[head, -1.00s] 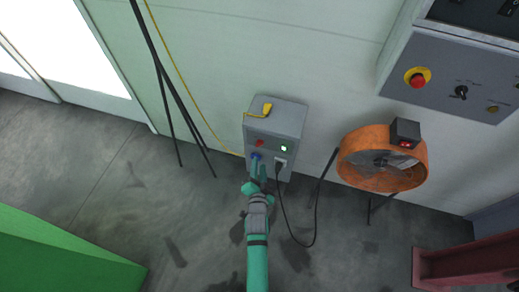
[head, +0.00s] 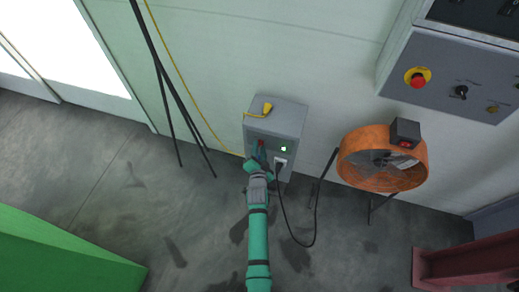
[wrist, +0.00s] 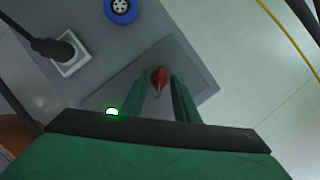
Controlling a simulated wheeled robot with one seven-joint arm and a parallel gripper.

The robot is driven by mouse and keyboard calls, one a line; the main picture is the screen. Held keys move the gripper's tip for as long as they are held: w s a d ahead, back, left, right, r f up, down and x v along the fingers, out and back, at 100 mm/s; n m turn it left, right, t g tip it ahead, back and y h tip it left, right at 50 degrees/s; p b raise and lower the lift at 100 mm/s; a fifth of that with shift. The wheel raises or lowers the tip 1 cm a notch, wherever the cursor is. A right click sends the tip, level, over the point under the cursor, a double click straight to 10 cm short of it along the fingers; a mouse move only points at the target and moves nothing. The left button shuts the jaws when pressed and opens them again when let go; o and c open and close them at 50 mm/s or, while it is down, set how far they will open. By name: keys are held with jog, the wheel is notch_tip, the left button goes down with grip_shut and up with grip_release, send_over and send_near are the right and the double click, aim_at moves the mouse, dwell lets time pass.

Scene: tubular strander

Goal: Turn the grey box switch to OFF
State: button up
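The grey box (head: 290,125) hangs on the pale wall in the head view. Its red switch knob (wrist: 159,79) shows in the wrist view on a grey plate, and the head view shows it partly covered by my gripper. My gripper (head: 261,148) is at the front of the box. In the wrist view its two green fingers (wrist: 161,90) stand apart, one on each side of the red knob. I cannot tell whether they touch it. The switch's labels are not readable. A green lamp (wrist: 112,111) is lit on the box face.
A black plug sits in a white socket (wrist: 74,52) beside a blue socket (wrist: 121,9). The plug's cable (head: 314,222) hangs toward an orange fan (head: 357,160) at right. A control cabinet (head: 440,75) is upper right.

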grip_shut()
dwell(0.3)
jog(key=shift+w+a+n+g+h, duration=0.1)
jog(key=shift+a+n+g+h, duration=0.25)
jog(key=shift+n+h, duration=1.3)
jog(key=shift+w+a+n+g+h, duration=0.15)
jog(key=shift+n+g+h, duration=0.55)
jog(key=shift+n, duration=1.7)
jog(key=shift+s+a+n+g+h, duration=0.1)
jog(key=shift+a+n+g+h, duration=0.2)
jog(key=shift+n+h, duration=1.45)
jog(key=shift+n, duration=0.5)
